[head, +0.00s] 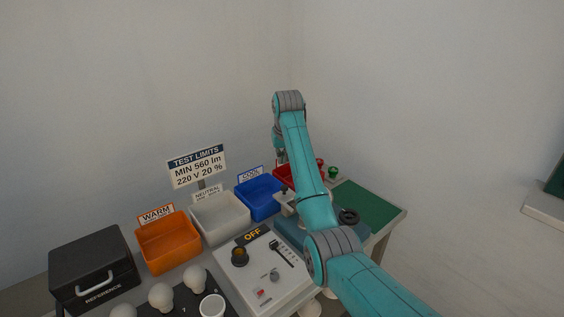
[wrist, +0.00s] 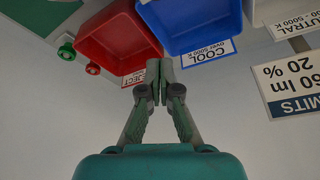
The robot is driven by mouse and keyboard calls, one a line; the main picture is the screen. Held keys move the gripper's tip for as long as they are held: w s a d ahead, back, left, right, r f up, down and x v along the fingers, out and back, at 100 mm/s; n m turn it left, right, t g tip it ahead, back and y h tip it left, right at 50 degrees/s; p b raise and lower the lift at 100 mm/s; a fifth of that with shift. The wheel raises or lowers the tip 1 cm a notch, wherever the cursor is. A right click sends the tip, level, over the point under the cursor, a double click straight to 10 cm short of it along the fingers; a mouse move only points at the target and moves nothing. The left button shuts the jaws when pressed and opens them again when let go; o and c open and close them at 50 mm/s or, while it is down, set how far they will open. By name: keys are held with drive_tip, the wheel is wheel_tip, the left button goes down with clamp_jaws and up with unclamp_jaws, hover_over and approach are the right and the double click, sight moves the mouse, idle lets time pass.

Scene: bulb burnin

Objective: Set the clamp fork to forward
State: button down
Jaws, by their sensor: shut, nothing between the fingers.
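My gripper (wrist: 159,76) is shut and empty in the wrist view, with its fingertips together. In the head view it is mostly hidden behind my raised arm, above the back bins. No part is marked as the clamp fork, so I cannot tell for sure which it is. The white test panel (head: 237,280) carries a black lever (head: 274,245) in a slanted slot, close to its upper end. A blue-grey fixture (head: 365,232) with a black ring (head: 348,216) stands right of the panel, partly hidden by my arm. My gripper is well away from both.
Orange (head: 168,243), white (head: 220,216), blue (head: 260,196) and red (wrist: 117,42) bins stand along the back. A black reference case (head: 95,268) is at left. Several bulbs (head: 161,296) stand in front. The panel display (head: 252,234) reads OFF. A green mat (head: 366,205) lies clear at right.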

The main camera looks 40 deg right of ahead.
sight(290, 196)
drive_tip(key=shift+s+a+f, duration=0.1)
drive_tip(key=shift+s+f, duration=0.1)
drive_tip(key=shift+f, duration=1.15)
drive_tip(key=shift+s+a+f, duration=0.1)
drive_tip(key=shift+s+f, duration=0.1)
drive_tip(key=shift+f, duration=1.1)
drive_tip(key=shift+s+a+f, duration=0.1)
drive_tip(key=shift+s+f, duration=0.1)
drive_tip(key=shift+f, duration=1.15)
